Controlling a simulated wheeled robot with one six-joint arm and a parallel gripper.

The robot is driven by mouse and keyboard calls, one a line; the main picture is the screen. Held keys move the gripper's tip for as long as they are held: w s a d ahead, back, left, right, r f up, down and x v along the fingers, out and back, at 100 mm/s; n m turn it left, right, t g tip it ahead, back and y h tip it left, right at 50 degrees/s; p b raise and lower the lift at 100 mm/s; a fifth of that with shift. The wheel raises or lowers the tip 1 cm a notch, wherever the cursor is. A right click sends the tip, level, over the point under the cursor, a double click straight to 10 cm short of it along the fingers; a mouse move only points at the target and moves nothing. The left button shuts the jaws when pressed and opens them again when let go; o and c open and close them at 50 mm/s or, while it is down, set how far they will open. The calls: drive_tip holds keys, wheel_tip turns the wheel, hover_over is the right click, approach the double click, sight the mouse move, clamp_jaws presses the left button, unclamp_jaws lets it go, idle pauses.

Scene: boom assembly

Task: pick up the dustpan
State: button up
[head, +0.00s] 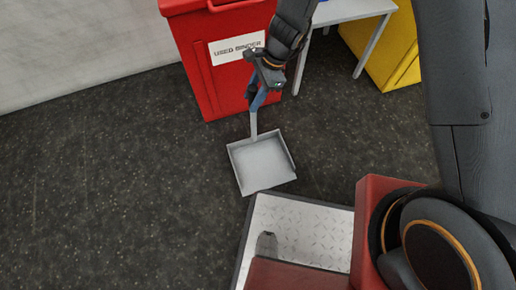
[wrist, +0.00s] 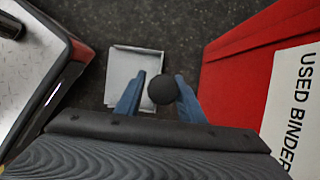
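The dustpan (head: 262,165) is a light grey, square pan on the dark floor in front of the red bin. Its handle (head: 254,123) rises from the pan's back edge toward my gripper (head: 257,98). The pan (wrist: 124,68) also shows in the wrist view, partly hidden by a finger. The handle's dark round end (wrist: 162,90) sits between my gripper's two blue fingers (wrist: 160,88). The fingers stand apart on either side of it, close to the right one, with a small gap at the left. My gripper looks open around the handle; the handle below the round end is hidden.
The red bin (head: 205,85) labelled "USED BINDER" stands right behind the dustpan and close to my gripper. A white table (head: 345,10) and a yellow container (head: 400,60) are at the back right. The floor to the left is clear.

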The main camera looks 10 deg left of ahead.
clamp_jaws()
idle(1.2)
